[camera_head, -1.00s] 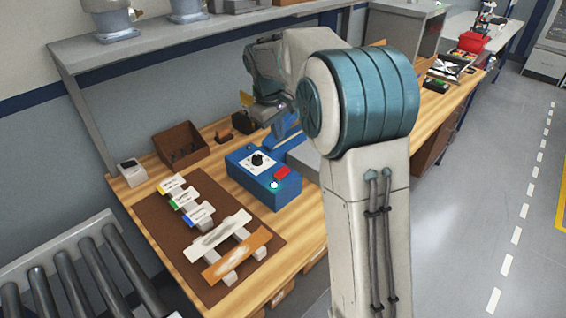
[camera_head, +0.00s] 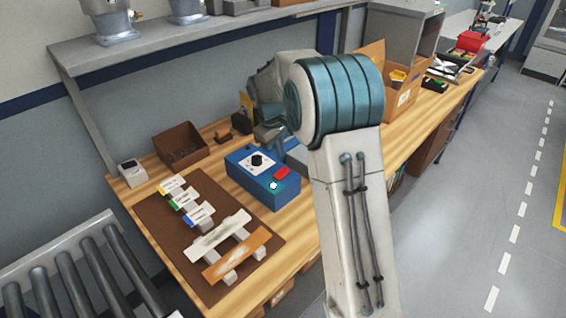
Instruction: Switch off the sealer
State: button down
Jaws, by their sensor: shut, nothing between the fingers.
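The sealer (camera_head: 262,190) is a blue box on the wooden bench. A blue sealer arm at the back is partly hidden by my arm. My gripper (camera_head: 268,132) is above and behind the sealer, apart from the red switch. It is small and partly covered by my wrist, and it is shut with nothing held.
A brown mat (camera_head: 160,225) with several labelled pieces and two strips lies left of the sealer. A brown bin (camera_head: 181,147) and a small white box (camera_head: 132,173) stand behind it. A cardboard box (camera_head: 398,95) is to the right. A shelf (camera_head: 200,35) runs above.

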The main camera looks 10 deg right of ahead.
aim_at(284, 171)
jog(key=p+x, duration=0.1)
jog(key=x, duration=0.6)
jog(key=shift+f, duration=0.25)
jog(key=shift+p, duration=0.3)
